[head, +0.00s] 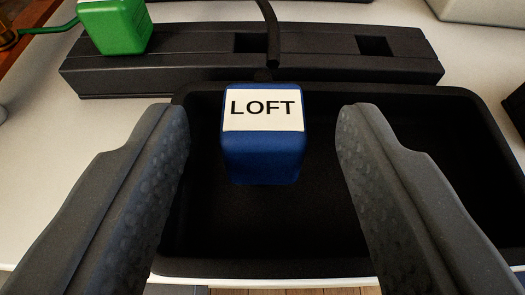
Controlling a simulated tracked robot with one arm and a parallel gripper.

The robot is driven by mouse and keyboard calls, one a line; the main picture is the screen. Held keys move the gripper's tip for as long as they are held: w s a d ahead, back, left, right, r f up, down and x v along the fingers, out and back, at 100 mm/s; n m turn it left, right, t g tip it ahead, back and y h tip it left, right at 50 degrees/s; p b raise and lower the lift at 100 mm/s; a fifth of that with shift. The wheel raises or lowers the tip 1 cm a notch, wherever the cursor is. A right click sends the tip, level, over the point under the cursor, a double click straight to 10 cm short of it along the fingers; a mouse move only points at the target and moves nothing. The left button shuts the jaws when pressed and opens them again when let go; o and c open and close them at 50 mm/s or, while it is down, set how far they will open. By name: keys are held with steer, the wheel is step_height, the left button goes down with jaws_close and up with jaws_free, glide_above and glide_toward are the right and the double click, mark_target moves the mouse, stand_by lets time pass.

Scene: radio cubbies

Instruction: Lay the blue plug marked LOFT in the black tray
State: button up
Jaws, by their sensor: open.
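The blue plug (263,152) carries a white label reading LOFT. It is over or in the black tray (420,262), in its left half toward the back wall. I cannot tell for certain whether it rests on the tray floor. Its dark cord runs up and back from its rear edge. My gripper (263,125) is open, with one finger on each side of the plug and a clear gap to both sides. The fingers extend over the tray.
A black power strip (190,65) lies behind the tray, with a green plug (115,25) at its left end and two dark square sockets. White surface shows at the left. A dark object (516,110) is cut off at the right edge.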

steer(key=p+v, duration=0.2)
steer(key=v, duration=0.8)
steer(key=shift+s+r, duration=0.25)
steer(key=shift+s, duration=0.1)
steer(key=w+d+r+y, duration=0.1)
steer(key=w+r+y, duration=0.1)
steer(key=r, duration=1)
steer(key=w+d+r+y, duration=0.2)
steer(key=r, duration=1.1)
steer(key=s+d+r+h, duration=0.1)
steer(key=s+d+r, duration=0.3)
steer(key=d+r, duration=0.2)
steer(key=s+d+r+t+h, duration=0.1)
steer(key=s+d+r, duration=0.4)
steer(key=r, duration=0.5)
steer(key=s+d+r+h, duration=0.1)
steer(key=s+d+r, duration=0.4)
steer(key=d+r, duration=0.2)
steer(key=shift+s+r+h, duration=0.2)
steer(key=shift+r+h, duration=0.1)
steer(key=shift+r, duration=0.65)
